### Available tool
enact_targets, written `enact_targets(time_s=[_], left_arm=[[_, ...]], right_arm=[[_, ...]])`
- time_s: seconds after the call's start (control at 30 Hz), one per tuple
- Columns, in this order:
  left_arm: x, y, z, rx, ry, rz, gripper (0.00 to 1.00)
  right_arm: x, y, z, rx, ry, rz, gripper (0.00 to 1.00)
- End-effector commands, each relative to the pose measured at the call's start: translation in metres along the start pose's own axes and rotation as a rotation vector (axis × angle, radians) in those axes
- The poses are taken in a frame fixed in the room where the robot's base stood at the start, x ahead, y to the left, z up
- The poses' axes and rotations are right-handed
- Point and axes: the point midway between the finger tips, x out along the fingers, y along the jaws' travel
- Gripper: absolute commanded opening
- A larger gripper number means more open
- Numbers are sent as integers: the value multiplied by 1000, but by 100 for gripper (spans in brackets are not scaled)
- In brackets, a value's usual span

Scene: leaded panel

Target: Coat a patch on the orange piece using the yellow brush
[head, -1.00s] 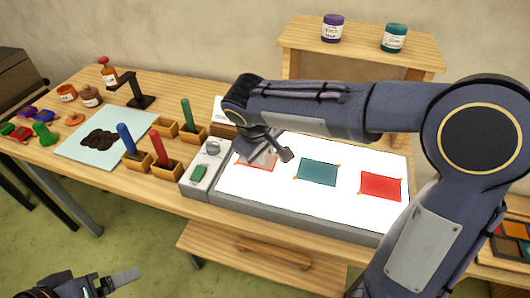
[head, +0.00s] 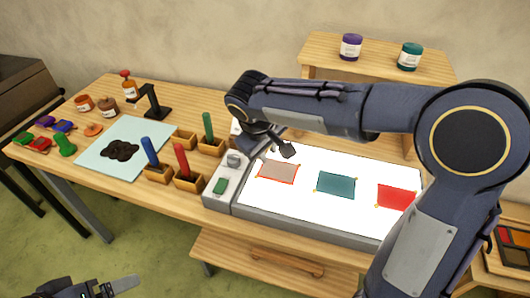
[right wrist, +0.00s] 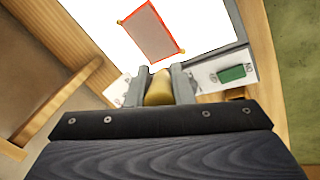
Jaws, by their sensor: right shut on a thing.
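The orange piece (head: 277,172) lies leftmost on the white light panel (head: 290,208). Its middle looks dull grey-brown inside a bright orange-red edge; it also shows in the right wrist view (right wrist: 152,34). My right gripper (right wrist: 159,84) is shut on the yellow brush (right wrist: 159,92), of which only a yellow part shows between the fingers. In the head view this gripper is beyond the orange piece and apart from it, and the brush is hidden. My left gripper (head: 112,287) is at the bottom left, partly cut off, away from the table.
A teal piece (head: 336,184) and a red piece (head: 397,196) lie farther right on the panel. Blue (head: 150,152), red (head: 181,160) and green (head: 208,127) handles stand in wooden holders. A pale mat (head: 100,160) bears a dark blot. Two jars stand on the back shelf (head: 380,68).

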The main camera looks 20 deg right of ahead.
Motion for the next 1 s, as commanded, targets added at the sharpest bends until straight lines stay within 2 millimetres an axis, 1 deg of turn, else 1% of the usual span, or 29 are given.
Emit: enact_targets(time_s=[0.03, 0.3, 0.4, 1.0], left_arm=[[-7, 3, -3, 0, 0, 0, 89], [-23, 11, -12, 0, 0, 0, 89], [-27, 12, -14, 0, 0, 0, 89], [-27, 13, -14, 0, 0, 0, 89]], right_arm=[[-8, 4, -2, 1, 1, 0, 0], [-29, 16, -5, 1, 1, 0, 0], [-34, 19, -6, 1, 1, 0, 0], [-35, 20, -6, 0, 1, 0, 0]])
